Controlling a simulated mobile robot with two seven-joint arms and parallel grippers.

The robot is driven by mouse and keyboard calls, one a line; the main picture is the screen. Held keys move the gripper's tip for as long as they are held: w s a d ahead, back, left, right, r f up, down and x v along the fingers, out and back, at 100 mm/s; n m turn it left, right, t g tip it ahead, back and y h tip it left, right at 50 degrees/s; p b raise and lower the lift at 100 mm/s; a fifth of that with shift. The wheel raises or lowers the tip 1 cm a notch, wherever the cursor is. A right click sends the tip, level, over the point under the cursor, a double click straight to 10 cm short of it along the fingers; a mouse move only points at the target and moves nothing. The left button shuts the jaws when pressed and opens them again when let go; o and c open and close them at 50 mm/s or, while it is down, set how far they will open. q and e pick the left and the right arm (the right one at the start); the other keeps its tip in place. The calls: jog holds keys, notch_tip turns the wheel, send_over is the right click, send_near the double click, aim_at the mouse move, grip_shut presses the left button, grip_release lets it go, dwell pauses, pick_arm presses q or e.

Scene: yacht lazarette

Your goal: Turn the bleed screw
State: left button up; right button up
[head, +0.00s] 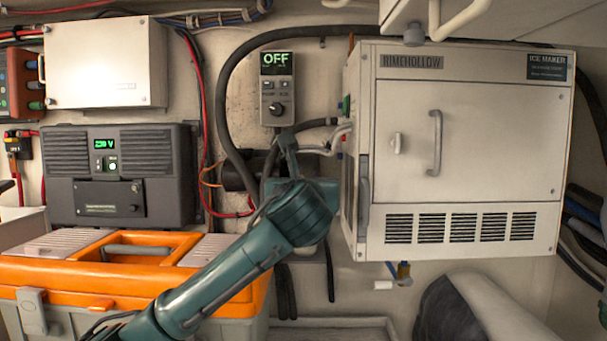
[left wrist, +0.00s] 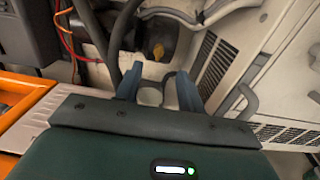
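I cannot clearly pick out the bleed screw. My right gripper is not in view.
The ice maker's vented side is close on the right. A control box reading OFF (head: 277,88) hangs above. A black hose (head: 222,90) loops around it. An orange-lidded toolbox (head: 60,268) stands below left, under my arm. A grey unit (head: 118,172) is at left.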

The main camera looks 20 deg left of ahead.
aim_at(303, 175)
pick_arm(q)
jog(key=p+x, duration=0.2)
jog(key=x, duration=0.7)
jog(key=shift+w, duration=0.2)
jog(key=shift+w+a+f, duration=0.1)
jog(key=shift+w+a, duration=0.05)
jog(key=shift+w, duration=0.4)
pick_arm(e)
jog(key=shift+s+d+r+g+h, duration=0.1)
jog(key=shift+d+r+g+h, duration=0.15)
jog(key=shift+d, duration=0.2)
pick_arm(q)
jog(key=shift+c, duration=0.3)
grip_shut()
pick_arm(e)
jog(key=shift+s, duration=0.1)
